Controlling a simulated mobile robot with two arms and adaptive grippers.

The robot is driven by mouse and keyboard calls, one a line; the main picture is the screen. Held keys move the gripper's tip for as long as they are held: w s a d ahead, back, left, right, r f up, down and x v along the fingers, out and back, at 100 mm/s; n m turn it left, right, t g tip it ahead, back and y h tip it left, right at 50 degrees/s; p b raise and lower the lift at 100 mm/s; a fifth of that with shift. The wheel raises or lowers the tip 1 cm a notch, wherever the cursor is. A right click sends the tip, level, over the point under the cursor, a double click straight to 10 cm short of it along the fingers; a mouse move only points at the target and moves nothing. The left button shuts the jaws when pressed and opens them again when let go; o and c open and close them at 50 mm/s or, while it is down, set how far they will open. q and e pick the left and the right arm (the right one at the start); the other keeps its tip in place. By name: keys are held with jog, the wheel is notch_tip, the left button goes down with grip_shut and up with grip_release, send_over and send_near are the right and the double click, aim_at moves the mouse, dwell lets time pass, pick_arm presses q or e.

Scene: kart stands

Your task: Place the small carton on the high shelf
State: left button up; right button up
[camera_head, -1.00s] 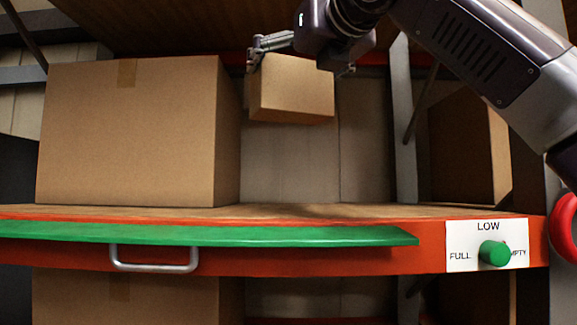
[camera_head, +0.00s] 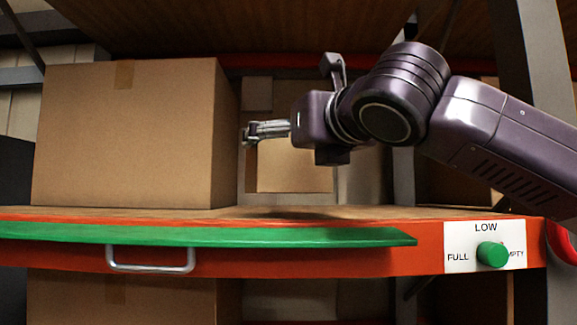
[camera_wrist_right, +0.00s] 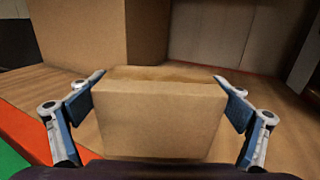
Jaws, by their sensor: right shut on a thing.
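The small carton (camera_head: 292,172) is a plain brown box just right of the large carton in the head view. My right gripper (camera_head: 262,140) is shut on its sides and holds it a little above the shelf board (camera_head: 290,212). In the right wrist view the small carton (camera_wrist_right: 158,118) sits between the two fingers of my right gripper (camera_wrist_right: 160,88). Part of the carton is hidden behind the gripper in the head view. My left gripper is not in view.
A large brown carton (camera_head: 125,135) stands on the left of the shelf. The shelf has an orange front edge with a green strip (camera_head: 210,236), a metal handle (camera_head: 152,268) and a LOW sign with a green knob (camera_head: 492,254). A grey upright (camera_head: 403,175) stands behind right.

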aim_at(289, 165)
notch_tip(289, 165, down, 3)
jog(key=shift+s+r, duration=0.1)
jog(key=shift+f, duration=0.4)
jog(key=o, duration=1.4)
jog(key=shift+f, duration=0.2)
jog(key=shift+o, duration=0.2)
jog(key=shift+r, duration=0.1)
jog(key=b+v, duration=0.4)
jog(key=v, duration=0.6)
jog(key=shift+s+d, duration=0.2)
jog(key=shift+s, duration=0.15)
jog(key=shift+s+d, duration=0.15)
jog(key=shift+s, duration=0.35)
